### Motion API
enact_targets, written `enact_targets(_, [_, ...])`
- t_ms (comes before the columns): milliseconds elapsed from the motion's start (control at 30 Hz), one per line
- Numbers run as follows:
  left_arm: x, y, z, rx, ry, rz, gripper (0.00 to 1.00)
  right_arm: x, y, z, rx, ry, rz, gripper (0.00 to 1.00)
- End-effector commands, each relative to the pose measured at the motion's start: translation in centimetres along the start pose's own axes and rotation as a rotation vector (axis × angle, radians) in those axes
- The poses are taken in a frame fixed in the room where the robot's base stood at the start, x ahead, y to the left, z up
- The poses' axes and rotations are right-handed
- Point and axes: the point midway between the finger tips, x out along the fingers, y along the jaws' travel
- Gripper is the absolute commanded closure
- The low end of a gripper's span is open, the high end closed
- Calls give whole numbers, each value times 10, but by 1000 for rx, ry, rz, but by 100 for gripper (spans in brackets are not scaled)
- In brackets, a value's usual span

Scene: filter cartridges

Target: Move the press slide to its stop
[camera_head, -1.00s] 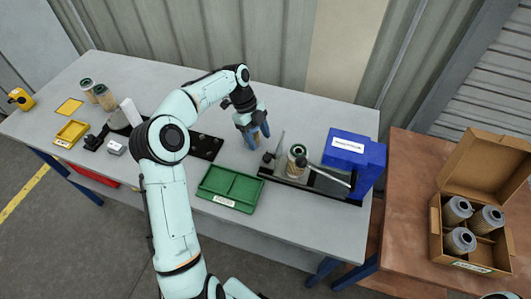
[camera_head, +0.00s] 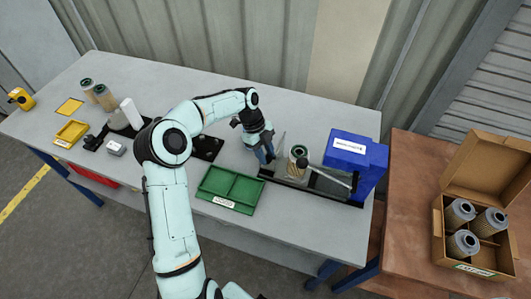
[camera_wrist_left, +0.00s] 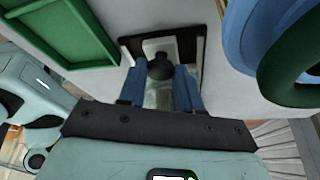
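The press (camera_head: 328,188) stands at the right of the grey bench, on a long black base with a lever. A filter cartridge (camera_head: 297,167) stands upright in it. My left gripper (camera_head: 266,152) is at the press's left end, pointing down. In the left wrist view, a round black knob (camera_wrist_left: 160,67) on the pale slide plate (camera_wrist_left: 157,46) shows between the two blue fingers of my left gripper (camera_wrist_left: 160,82). The fingers look apart, one on each side of the knob; contact is unclear. In the head view the knob is hidden by the gripper. My right gripper is not seen.
A green tray (camera_head: 230,188) lies just left of the press and a blue bin (camera_head: 357,150) stands behind its right end. An open carton (camera_head: 480,264) with cartridges is on the brown table. The bench behind my gripper is clear.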

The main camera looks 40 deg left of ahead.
Motion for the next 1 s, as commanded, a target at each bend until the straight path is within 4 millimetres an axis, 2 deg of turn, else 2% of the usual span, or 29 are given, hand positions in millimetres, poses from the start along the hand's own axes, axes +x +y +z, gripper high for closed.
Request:
enact_targets(133, [1, -1, -2, 1, 0, -1, 100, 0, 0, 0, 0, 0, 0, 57])
enact_targets(233, [6, -7, -15, 6, 0, 1, 100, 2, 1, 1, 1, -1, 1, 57])
enact_targets(500, [33, -36, -81, 8, 2, 2, 100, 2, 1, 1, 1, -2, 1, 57])
enact_targets(633, [42, -47, -104, 5, 1, 1, 100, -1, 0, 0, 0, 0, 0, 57])
enact_targets(800, [47, -52, -116, 1, 1, 0, 100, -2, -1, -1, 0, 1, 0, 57])
enact_targets(1000, [48, -52, -117, 2, 4, -2, 100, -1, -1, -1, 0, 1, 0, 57])
